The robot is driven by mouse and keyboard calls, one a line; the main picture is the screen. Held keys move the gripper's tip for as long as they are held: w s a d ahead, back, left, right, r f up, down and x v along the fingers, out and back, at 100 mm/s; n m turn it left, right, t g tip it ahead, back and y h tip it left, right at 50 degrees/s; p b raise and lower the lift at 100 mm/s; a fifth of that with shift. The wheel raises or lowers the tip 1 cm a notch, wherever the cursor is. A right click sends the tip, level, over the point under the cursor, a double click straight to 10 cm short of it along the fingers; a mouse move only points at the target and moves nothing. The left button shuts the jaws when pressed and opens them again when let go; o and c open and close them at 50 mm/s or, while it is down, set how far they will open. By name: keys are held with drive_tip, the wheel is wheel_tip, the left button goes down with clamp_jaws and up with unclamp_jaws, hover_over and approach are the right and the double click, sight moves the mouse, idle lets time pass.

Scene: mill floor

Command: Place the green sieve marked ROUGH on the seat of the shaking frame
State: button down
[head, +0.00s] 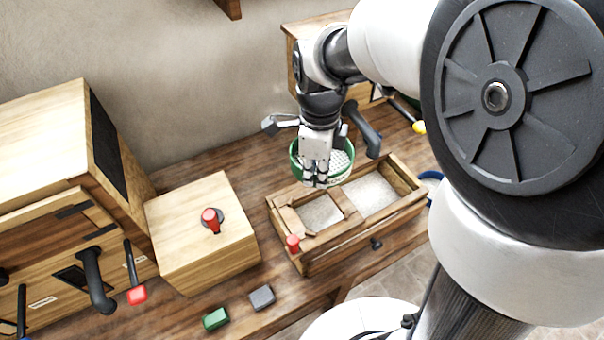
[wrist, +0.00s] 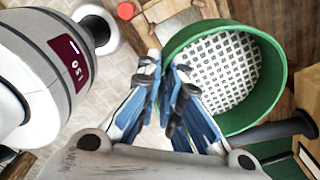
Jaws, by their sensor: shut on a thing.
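The green sieve (head: 297,158) is a round green ring with a pale perforated mesh. It also shows in the wrist view (wrist: 275,75), right of the fingers. My gripper (head: 316,178) is shut on the near rim of the sieve; its fingertips (wrist: 167,68) meet at the rim's left edge in the wrist view. I cannot read any marking on the sieve. I cannot tell for sure which fixture is the shaking frame. An open two-bay wooden box (head: 385,219) with pale contents stands just below and right of the sieve.
A wooden block with a red knob (head: 210,218) stands left of the box. A large wooden cabinet (head: 40,140) with dark handles fills the left. A green block (head: 215,319) and grey block (head: 262,297) lie at the front. A dark handle (head: 364,128) rises right of the sieve.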

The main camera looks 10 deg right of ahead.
drive_tip(key=shift+f+m, duration=0.15)
drive_tip(key=shift+m, duration=0.15)
wheel_tip(320, 180, down, 19)
drive_tip(key=b, duration=0.6)
drive_tip(key=shift+f, duration=0.2)
drive_tip(key=shift+f, duration=0.1)
drive_tip(key=c, duration=2.2)
unclamp_jaws()
drive_tip(key=shift+f, duration=0.1)
drive_tip(key=shift+c, duration=0.2)
drive_tip(key=shift+o, duration=0.9)
drive_tip(key=shift+s, duration=0.1)
